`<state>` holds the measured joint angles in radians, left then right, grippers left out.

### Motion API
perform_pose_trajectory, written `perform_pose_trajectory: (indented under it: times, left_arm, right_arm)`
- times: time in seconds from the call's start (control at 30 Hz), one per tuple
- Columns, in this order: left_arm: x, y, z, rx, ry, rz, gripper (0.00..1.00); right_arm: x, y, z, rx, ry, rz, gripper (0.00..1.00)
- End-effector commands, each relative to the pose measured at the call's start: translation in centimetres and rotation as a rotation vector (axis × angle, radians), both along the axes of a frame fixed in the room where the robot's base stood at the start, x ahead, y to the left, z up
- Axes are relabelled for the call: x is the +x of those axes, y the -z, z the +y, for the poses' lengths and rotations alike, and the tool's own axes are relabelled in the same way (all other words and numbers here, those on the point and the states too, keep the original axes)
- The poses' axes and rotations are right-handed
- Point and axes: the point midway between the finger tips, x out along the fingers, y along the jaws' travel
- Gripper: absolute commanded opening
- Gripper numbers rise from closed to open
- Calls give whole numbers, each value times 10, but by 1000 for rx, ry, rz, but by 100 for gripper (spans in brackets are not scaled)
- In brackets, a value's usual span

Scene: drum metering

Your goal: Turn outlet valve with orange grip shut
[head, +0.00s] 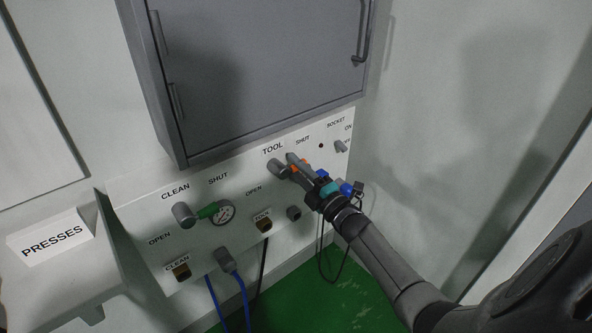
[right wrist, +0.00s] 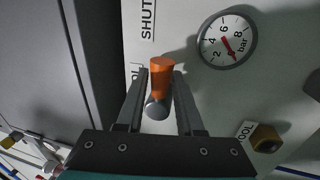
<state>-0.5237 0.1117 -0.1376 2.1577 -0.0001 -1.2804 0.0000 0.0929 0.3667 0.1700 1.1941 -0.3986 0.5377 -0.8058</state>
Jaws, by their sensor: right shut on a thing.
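The outlet valve with the orange grip (right wrist: 162,67) is on the white wall panel, below and right of the TOOL label. Its grey hub (head: 278,168) shows in the head view, and the orange grip (head: 301,166) is mostly hidden by my gripper. The lever points to the right along the panel, beneath the SHUT label (head: 302,141). The OPEN label (head: 254,190) lies lower left of the hub. My right gripper (right wrist: 160,88) is shut with its fingers on either side of the orange grip; it also shows in the head view (head: 297,170). My left gripper is out of view.
A valve with a green grip (head: 207,211) sits further left beside a gauge (head: 223,212). Another gauge (right wrist: 227,41) is close to my right gripper. A grey cabinet (head: 260,65) overhangs the panel. Blue hoses (head: 241,290) hang below; the right wall is near my arm.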

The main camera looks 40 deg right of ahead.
Motion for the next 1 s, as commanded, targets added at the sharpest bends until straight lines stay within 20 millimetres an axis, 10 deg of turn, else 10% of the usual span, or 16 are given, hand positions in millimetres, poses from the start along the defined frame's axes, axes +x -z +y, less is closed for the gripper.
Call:
perform_pose_trajectory:
  times: [0.57,0.6,1.0]
  left_arm:
    - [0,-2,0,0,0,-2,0]
    - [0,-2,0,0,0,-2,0]
    - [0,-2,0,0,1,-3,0]
  right_arm:
    - [0,-1,0,-37,0,-2,0]
    - [0,-1,0,-36,0,-2,38]
    - [0,-1,0,-32,0,-3,66]
